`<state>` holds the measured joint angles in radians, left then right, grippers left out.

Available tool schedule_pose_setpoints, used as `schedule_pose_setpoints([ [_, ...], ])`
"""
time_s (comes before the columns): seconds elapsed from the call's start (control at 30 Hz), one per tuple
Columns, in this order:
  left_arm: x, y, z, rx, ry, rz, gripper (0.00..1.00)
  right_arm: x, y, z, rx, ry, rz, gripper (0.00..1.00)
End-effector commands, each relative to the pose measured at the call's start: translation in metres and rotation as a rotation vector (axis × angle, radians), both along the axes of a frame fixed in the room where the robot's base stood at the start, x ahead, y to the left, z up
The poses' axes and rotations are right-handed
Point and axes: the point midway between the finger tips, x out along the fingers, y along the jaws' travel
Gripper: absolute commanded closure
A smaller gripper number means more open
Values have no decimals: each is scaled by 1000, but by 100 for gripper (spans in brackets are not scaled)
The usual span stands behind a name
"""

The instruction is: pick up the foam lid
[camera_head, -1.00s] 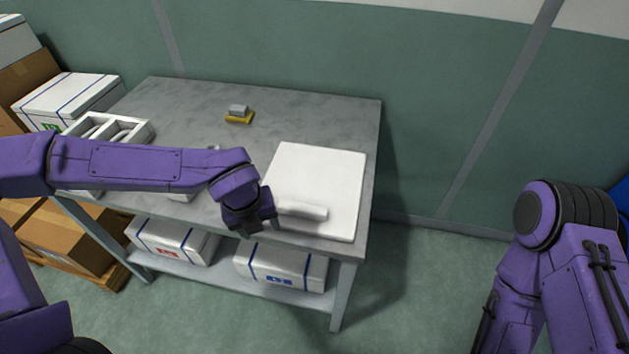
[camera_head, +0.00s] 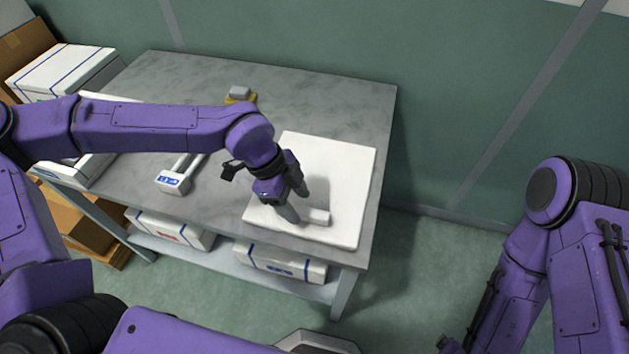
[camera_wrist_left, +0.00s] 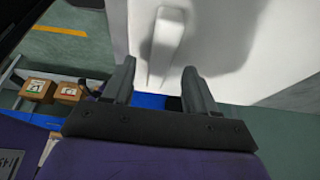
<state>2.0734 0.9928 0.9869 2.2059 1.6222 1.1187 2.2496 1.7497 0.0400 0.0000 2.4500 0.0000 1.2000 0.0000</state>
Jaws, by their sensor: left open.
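The white foam lid (camera_head: 345,165) lies flat on the right part of the grey table, with a raised white bar-shaped handle (camera_head: 318,216) on top. My left gripper (camera_head: 297,205) is over the lid, its fingers pointing down near the handle's left end and hiding part of it. In the left wrist view the gripper (camera_wrist_left: 157,85) is open and empty, with the handle (camera_wrist_left: 166,45) showing ahead, between and beyond the fingers. The right arm shows at the right, but its gripper is out of view.
The grey table (camera_head: 225,85) holds a white device with a blue label (camera_head: 173,182), and a yellow and grey block (camera_head: 240,94) at the back. A white tray (camera_head: 88,170) stands at the left. White boxes (camera_head: 280,263) sit on the lower shelf.

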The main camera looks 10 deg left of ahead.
Motion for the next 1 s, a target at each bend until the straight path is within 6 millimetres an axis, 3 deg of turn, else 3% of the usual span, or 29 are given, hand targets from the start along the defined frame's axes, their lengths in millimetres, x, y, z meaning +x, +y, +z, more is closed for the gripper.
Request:
schedule_pose_setpoints([
  [0.13,-1,-7,-19,1,0,-2,43,0,0,2,0,0,0,6],
  [0.37,-1,-8,-22,0,-1,2,43,0,0,2,0,0,0,6],
  [0.53,-1,-8,-21,1,-2,1,95,0,0,2,0,0,0,6],
  [0.57,-1,-8,-21,1,-2,1,100,0,0,2,0,0,0,6],
  [0.87,0,-8,-17,0,-3,1,100,0,0,1,0,0,0,6],
  [1.0,1,-8,9,-1,-7,2,100,0,0,0,0,0,0,6],
])
